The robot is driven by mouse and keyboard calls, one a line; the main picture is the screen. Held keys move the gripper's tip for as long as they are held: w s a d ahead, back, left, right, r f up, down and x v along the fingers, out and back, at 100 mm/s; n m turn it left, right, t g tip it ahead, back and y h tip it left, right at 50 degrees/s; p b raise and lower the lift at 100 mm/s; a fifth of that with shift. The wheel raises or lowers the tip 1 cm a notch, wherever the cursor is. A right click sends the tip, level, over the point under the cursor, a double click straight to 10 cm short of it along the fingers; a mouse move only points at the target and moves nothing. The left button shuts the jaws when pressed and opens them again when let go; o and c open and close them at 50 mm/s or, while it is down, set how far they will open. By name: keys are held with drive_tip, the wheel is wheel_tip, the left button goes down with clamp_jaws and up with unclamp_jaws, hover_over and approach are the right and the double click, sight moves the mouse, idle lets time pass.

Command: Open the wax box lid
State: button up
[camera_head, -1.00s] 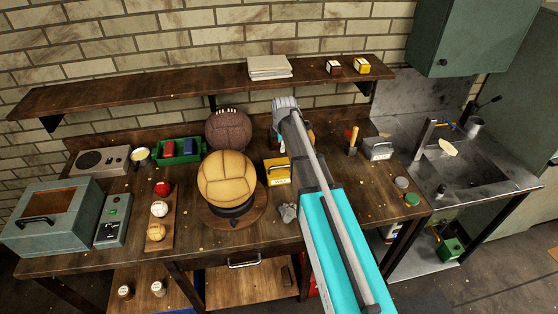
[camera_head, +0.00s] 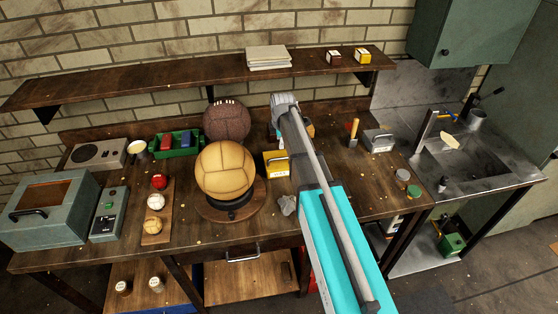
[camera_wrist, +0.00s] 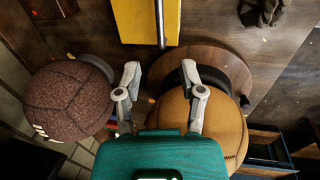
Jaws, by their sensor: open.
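The yellow wax box (camera_head: 276,164) sits on the workbench right of the tan ball, partly hidden by my arm in the head view. The lid's state is hard to tell.
The tan ball (camera_head: 224,168) rests on a round stand (camera_head: 258,199), with the brown ball (camera_head: 227,120) behind it. A grey lump (camera_head: 287,205) lies in front of the box. A grey box (camera_head: 377,141) stands to the right. The wall shelf (camera_head: 120,84) overhangs behind.

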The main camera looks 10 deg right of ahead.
sight(279, 159)
drive_tip(key=shift+w+f+b, duration=0.35)
drive_tip(key=shift+f+b, duration=1.25)
drive_tip(key=shift+f, duration=0.1)
drive_tip(key=shift+w+f+b, duration=0.35)
drive_tip(key=shift+f+b, duration=1.3)
drive_tip(key=shift+f, duration=0.1)
drive_tip(key=shift+w+f+b, duration=0.35)
drive_tip(key=shift+f+b, duration=1.25)
drive_tip(key=shift+f, duration=0.1)
clamp_jaws()
